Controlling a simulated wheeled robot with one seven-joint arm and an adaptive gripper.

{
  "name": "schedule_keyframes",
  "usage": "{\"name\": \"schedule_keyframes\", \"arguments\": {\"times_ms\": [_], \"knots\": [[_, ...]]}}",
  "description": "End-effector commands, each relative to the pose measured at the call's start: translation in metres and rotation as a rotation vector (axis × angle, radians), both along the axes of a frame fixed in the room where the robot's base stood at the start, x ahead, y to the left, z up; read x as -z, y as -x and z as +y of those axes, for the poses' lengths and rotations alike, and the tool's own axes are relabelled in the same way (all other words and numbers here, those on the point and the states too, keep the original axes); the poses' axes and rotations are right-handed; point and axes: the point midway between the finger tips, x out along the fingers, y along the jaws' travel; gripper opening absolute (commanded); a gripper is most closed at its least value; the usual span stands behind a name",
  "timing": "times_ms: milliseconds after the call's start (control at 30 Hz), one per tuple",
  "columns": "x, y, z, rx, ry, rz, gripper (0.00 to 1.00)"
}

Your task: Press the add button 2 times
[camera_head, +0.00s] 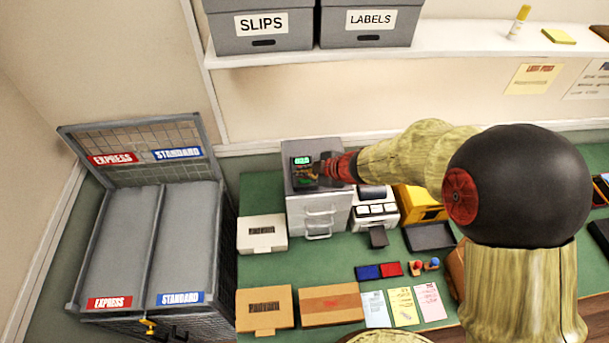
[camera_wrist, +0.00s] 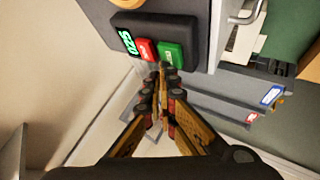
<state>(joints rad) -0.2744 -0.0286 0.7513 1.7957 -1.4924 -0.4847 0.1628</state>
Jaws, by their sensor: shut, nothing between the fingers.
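A dark counter device (camera_head: 297,181) with a lit green display stands on the grey cabinet at the back of the desk. In the wrist view the device (camera_wrist: 186,25) shows its display (camera_wrist: 128,42), a red button (camera_wrist: 146,49) and a green button (camera_wrist: 171,54). The button lettering is too small to read for sure. My gripper (camera_wrist: 162,69) is shut and empty, its tips close to the lower edge of the green button. I cannot tell whether they touch it. In the head view my gripper (camera_head: 319,169) covers part of the device.
The grey drawer cabinet (camera_head: 319,222) bears the device. A white printer-like machine (camera_head: 375,220) and a yellow one (camera_head: 424,204) stand to its right. A white box (camera_head: 262,233) is to its left. The shelf (camera_head: 450,43) with boxes runs above.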

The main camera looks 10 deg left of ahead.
Motion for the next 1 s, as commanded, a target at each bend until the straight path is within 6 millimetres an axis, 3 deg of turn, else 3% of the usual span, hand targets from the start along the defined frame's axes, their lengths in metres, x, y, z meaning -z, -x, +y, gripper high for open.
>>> {"name": "schedule_keyframes", "arguments": {"times_ms": [533, 1000], "knots": [[-0.009, 0.000, 0.000, -0.001, 0.000, -0.001, 0.00], [-0.049, 0.000, 0.000, 0.000, 0.000, 0.000, 0.00]]}}
